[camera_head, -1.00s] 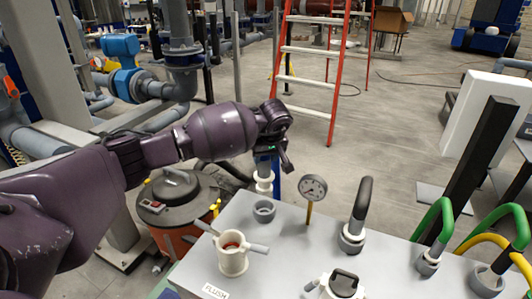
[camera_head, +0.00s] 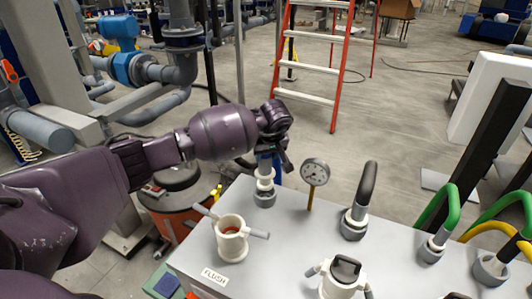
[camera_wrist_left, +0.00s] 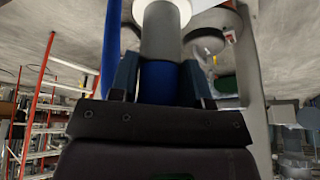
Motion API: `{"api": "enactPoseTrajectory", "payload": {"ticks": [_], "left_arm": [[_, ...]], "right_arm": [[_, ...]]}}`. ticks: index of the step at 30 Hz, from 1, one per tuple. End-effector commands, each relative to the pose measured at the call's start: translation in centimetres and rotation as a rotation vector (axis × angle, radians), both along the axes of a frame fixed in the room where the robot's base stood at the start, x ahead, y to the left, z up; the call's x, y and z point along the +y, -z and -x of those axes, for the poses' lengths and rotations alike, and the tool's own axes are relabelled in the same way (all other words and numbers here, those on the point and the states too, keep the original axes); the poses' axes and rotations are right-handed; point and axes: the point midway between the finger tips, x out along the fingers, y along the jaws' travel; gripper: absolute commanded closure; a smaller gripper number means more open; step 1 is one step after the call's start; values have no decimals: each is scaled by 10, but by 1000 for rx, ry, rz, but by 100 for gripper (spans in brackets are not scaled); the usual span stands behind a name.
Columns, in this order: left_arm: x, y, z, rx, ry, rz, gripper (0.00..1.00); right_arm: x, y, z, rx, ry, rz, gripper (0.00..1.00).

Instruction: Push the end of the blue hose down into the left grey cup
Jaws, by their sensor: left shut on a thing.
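My left gripper (camera_head: 268,152) is shut on the blue hose (camera_wrist_left: 160,82), just behind its grey end piece (camera_wrist_left: 161,32). The gripper points down above the back left corner of the grey panel. The hose end, with a white collar (camera_head: 265,183), stands about upright over the left grey cup (camera_head: 264,199). The collar appears to meet the cup's rim; I cannot tell how deep the tip sits, since the cup hides it. A blue length of hose (camera_head: 277,168) hangs behind the gripper. My right gripper is not in view.
The grey panel (camera_head: 215,260) carries a white flush fitting (camera_head: 231,243), a pressure gauge (camera_head: 315,172), a black hose (camera_head: 366,184) in another cup, and green hoses (camera_head: 440,210) at right. An orange bin (camera_head: 165,220) stands left. A red ladder (camera_head: 338,75) is behind.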

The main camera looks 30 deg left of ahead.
Motion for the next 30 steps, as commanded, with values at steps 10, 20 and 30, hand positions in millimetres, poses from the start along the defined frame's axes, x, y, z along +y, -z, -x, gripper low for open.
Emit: {"api": "enactPoseTrajectory", "payload": {"ticks": [10, 20, 30], "left_arm": [[0, 1, 0, -1, 0, -1, 100], [0, 7, 0, 0, 0, 0, 100], [0, 14, 0, 0, 0, 0, 100]], "right_arm": [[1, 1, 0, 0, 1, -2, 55], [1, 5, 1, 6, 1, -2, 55], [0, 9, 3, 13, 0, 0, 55]]}}
